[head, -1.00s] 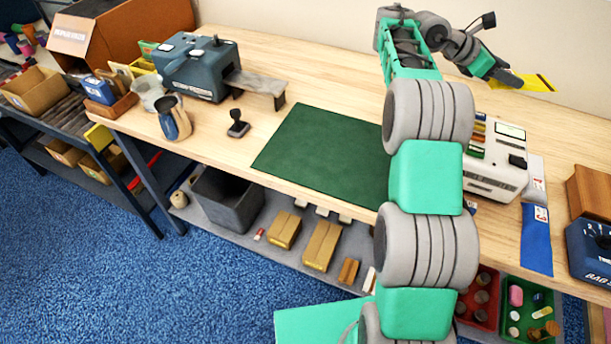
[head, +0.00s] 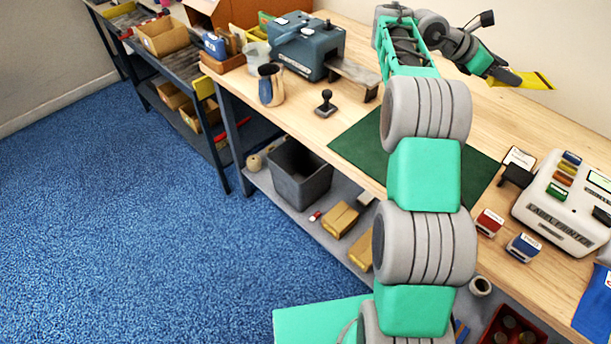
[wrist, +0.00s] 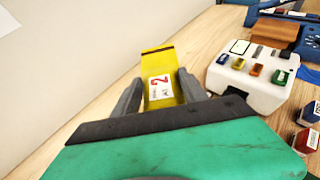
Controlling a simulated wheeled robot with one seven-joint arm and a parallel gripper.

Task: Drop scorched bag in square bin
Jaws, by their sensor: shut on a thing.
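My gripper (head: 508,77) is shut on a yellow bag with a dark band across its end, held above the back of the workbench at the upper right. In the wrist view the yellow bag (wrist: 158,66) shows a white label with a red 2 and sits between the two grey fingers. A dark grey square bin (head: 300,185) stands on the lower shelf under the bench, left of my arm. Its top is open and its inside looks empty. My gripper is far from it, higher and to the right.
The wooden bench (head: 450,260) carries a blue-grey machine (head: 306,48), a jug (head: 270,85), a hand stamp (head: 325,104), a green mat (head: 355,140) and a white label printer (head: 565,200). A dark side rack (head: 165,85) stands left. Blue carpet (head: 120,220) is open in front.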

